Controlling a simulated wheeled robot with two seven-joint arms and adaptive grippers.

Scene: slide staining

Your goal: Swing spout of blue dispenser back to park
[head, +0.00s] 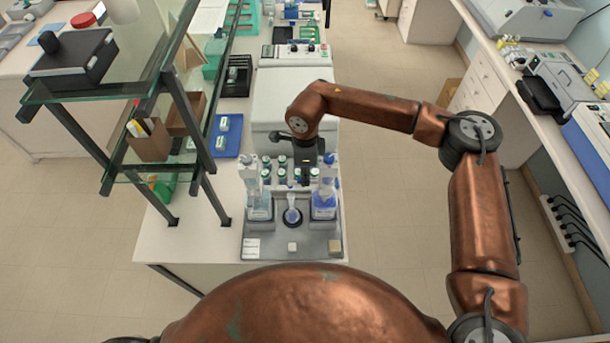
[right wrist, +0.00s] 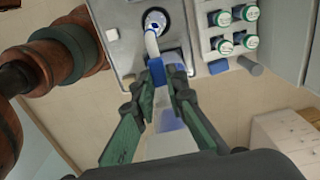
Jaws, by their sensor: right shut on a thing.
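The blue dispenser (head: 324,204) stands upright at the right of a grey tray (head: 262,237), holding blue liquid. In the right wrist view, its blue head (right wrist: 176,76) lies between the fingertips of my right gripper (right wrist: 166,80), which is shut on the spout's base. The pale spout (right wrist: 151,43) reaches away from the fingers, its tip over the round dark-rimmed holder (right wrist: 156,21) with the small flask (head: 292,214). In the head view, my right gripper (head: 318,167) comes from behind the dispenser, with its fingertips partly hidden. My left gripper is not in view.
A paler dispenser bottle (head: 258,205) stands at the tray's left. Several green-capped vials (right wrist: 244,12) sit in a rack behind. A large grey machine (head: 285,110) stands further back. A glass shelf (head: 150,80) rises at the left. The floor right of the bench is clear.

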